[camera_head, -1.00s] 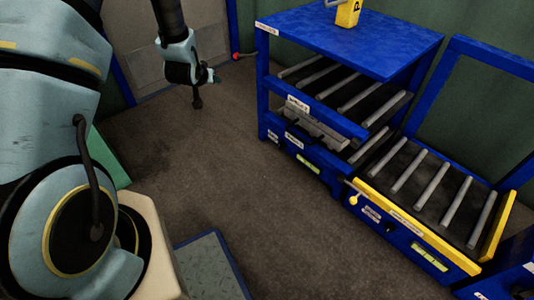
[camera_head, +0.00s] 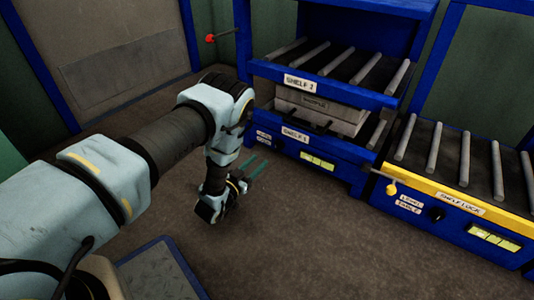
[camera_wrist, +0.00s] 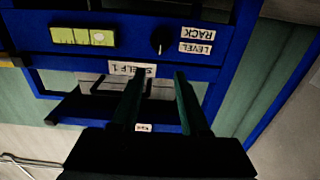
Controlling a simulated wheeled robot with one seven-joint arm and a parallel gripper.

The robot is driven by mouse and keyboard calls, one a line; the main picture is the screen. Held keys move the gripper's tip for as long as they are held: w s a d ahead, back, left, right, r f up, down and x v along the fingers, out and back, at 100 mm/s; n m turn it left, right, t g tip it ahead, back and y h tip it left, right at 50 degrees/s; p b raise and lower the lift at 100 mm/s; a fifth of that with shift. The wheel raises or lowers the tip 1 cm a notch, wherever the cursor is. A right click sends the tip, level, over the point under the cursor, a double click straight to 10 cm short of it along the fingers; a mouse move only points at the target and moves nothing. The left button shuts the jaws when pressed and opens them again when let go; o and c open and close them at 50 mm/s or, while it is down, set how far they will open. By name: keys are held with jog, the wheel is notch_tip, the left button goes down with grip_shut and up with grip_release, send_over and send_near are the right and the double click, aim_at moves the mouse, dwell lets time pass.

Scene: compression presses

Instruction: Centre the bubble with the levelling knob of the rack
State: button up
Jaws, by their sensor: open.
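The blue rack (camera_head: 345,172) stands right of centre, with a small dark levelling knob (camera_head: 278,143) on its lower front panel. The wrist view shows the rack upside down. There the knob (camera_wrist: 160,41) sits beside the RACK and LEVEL labels (camera_wrist: 196,39). The rack's yellow-green level vial (camera_head: 318,162) also shows in the wrist view (camera_wrist: 70,36), with its pale bubble (camera_wrist: 98,38) off centre, toward the knob side. My gripper (camera_head: 258,167) is open and empty, in front of the panel and apart from the knob. Its two fingers (camera_wrist: 157,88) point toward the panel in the wrist view.
A grey boxy item (camera_head: 320,112) lies on the rack's lower shelf. Right of the rack is a yellow-edged roller shelf (camera_head: 460,207) with its own knob (camera_head: 437,214) and vial (camera_head: 494,237). A red-ended lever (camera_head: 211,38) sticks out left of the rack. The floor in front is clear.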

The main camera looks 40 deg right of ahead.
aim_at(276, 144)
jog(key=b+x, duration=0.4)
jog(key=x, duration=0.5)
jog(key=shift+f+b, duration=0.1)
jog(key=shift+b, duration=0.2)
jog(key=shift+r+x, duration=0.2)
jog(key=shift+x, duration=0.6)
grip_shut()
